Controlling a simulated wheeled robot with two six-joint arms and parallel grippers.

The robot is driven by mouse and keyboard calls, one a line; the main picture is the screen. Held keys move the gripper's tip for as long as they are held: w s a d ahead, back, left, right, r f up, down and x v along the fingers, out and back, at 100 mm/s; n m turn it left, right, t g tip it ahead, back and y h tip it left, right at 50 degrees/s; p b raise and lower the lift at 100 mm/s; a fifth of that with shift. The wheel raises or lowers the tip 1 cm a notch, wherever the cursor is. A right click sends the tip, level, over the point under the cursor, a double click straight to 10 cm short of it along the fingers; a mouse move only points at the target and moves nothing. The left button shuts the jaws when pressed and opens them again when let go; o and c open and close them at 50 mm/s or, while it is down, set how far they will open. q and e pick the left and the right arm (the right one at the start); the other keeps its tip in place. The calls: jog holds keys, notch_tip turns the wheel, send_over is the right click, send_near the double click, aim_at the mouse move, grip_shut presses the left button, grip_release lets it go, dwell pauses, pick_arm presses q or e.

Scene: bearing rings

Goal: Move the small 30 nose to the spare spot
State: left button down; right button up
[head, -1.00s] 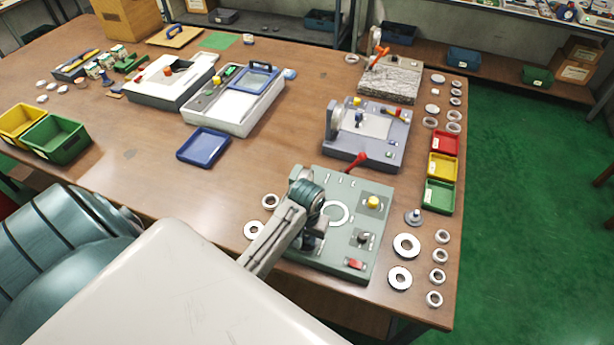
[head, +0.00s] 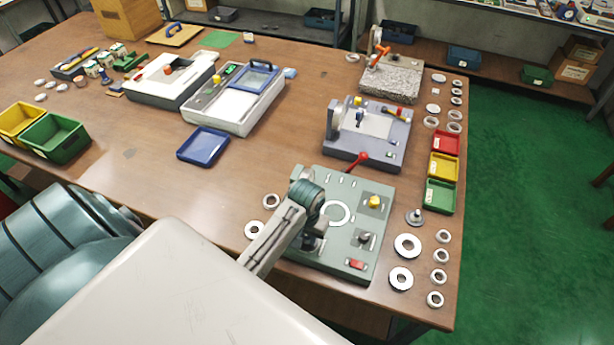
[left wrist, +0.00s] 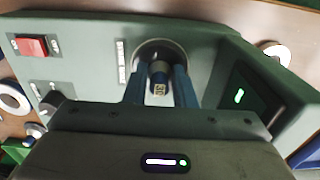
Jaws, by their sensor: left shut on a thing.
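My left gripper (head: 312,243) is low over the left part of the grey-green fixture (head: 352,196) at the front of the table. In the left wrist view its two blue fingers (left wrist: 160,92) are shut on a small dark nose (left wrist: 159,78) with a yellowish "30" mark. A round ring-edged opening (left wrist: 160,50) in the fixture's panel lies right behind the nose. I cannot tell whether the nose sits in it or is just clear of it. The head view hides the nose behind the arm. The spare spot cannot be made out. My right gripper is not in view.
Metal rings (head: 407,246) and a spindle-like part (head: 414,217) lie right of the fixture. Red, yellow and green trays (head: 440,196) stand behind them. A grey-blue fixture (head: 366,133) stands farther back. A blue tray (head: 203,146) lies left, with bare table around it.

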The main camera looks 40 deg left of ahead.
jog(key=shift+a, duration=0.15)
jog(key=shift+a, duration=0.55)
pick_arm(q)
jog(key=shift+f, duration=0.1)
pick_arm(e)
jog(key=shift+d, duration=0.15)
pick_arm(q)
jog(key=c, duration=1.1)
grip_release()
jog(key=shift+f, duration=0.1)
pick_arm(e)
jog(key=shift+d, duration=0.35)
